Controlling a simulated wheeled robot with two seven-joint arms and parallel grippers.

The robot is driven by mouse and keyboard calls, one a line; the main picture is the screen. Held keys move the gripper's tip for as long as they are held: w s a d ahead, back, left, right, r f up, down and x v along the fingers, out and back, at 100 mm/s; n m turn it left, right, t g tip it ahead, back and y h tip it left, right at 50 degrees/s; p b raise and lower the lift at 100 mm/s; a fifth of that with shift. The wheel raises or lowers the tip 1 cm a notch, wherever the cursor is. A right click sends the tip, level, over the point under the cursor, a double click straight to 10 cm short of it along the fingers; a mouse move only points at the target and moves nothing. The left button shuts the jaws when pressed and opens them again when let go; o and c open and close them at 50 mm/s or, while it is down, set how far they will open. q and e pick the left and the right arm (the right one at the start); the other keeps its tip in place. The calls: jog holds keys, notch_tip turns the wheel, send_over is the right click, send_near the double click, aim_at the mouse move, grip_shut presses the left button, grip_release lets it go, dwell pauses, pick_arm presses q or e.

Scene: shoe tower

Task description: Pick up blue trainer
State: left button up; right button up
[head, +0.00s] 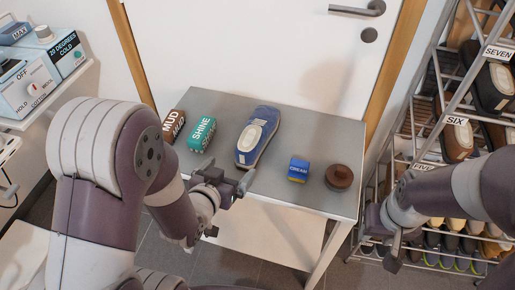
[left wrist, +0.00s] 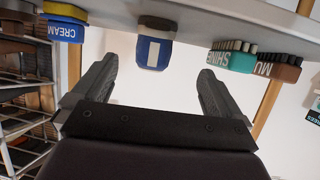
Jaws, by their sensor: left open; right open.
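In the left wrist view the end of the trainer (left wrist: 155,52) shows ahead, between and beyond the open fingers. My left gripper (head: 236,184) is open and empty at the table's front edge, just short of the trainer. The fingers also show in the left wrist view (left wrist: 157,88). My right gripper (head: 392,245) is at the right, off the table beside the shoe rack, open.
On the grey table (head: 325,118) a brown MUD brush (head: 173,124) and green SHINE brush (head: 201,134) stand left of the trainer. A shoe rack (head: 416,113) stands right.

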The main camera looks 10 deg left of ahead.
aim_at(240, 159)
pick_arm(q)
jog(key=x, duration=0.5)
jog(key=shift+w+d+b, duration=0.25)
jog(key=shift+w+b, duration=0.1)
jog(key=x, duration=0.1)
jog(key=b+x, duration=0.1)
jog(key=x, duration=0.3)
jog(key=shift+s+d+f, duration=0.1)
jog(key=shift+d+f, duration=0.05)
jog(key=shift+d, duration=0.1)
jog(key=shift+w+f, duration=0.1)
jog(key=shift+w, duration=0.3)
jog(key=shift+c, duration=1.2)
jog(key=c, duration=1.1)
